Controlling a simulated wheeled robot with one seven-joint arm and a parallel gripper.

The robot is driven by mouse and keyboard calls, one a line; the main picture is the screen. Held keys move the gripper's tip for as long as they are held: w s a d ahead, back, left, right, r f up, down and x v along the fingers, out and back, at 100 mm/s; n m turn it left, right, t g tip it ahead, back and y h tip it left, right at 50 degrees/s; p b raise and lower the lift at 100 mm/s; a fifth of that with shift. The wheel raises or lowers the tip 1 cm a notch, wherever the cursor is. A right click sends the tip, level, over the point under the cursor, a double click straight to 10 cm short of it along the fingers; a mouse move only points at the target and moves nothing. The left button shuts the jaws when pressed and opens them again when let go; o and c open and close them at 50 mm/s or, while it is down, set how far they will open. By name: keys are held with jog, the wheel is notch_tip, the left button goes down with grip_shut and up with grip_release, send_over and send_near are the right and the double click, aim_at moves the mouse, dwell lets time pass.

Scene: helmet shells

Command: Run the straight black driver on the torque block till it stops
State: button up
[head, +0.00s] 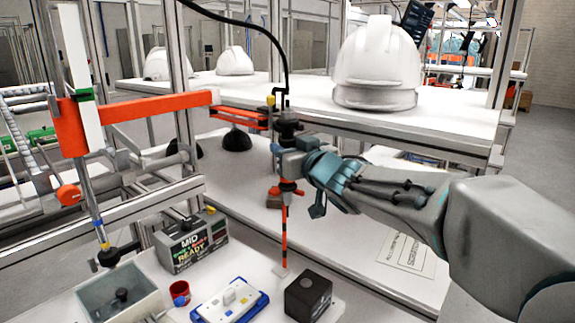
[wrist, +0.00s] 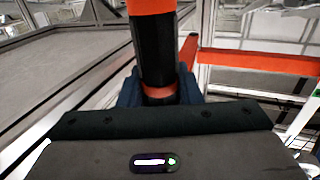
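The straight black driver (head: 287,128) stands upright in the head view, with an orange and black lower shaft ending near a small pale plate. Whether its tip touches that plate I cannot tell. My gripper (head: 290,165) is closed around the driver's body. In the wrist view the driver (wrist: 156,55) shows as a black cylinder with an orange part and a red band between my dark blue fingers. A black block (head: 308,297), which may be the torque block, sits on the bench just right of and nearer than the driver's tip.
A box with a lit panel reading READY (head: 190,241), a red cup (head: 180,293), a blue and white fixture (head: 230,302) and a grey bin (head: 118,294) stand on the bench. An orange support arm (head: 140,112) and a shelf with white helmet shells (head: 377,62) are behind.

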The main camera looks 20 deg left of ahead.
grip_shut()
jog(key=p+v, duration=0.1)
jog(key=v, duration=0.9)
jog(key=shift+s+a+p, duration=0.3)
jog(key=shift+s, duration=0.1)
jog(key=shift+f, duration=0.15)
notch_tip(320, 180, down, 5)
jog(key=b, duration=0.4)
jog(key=shift+f, duration=0.1)
jog(key=shift+f+b, duration=1.85)
jog(key=shift+f, duration=0.25)
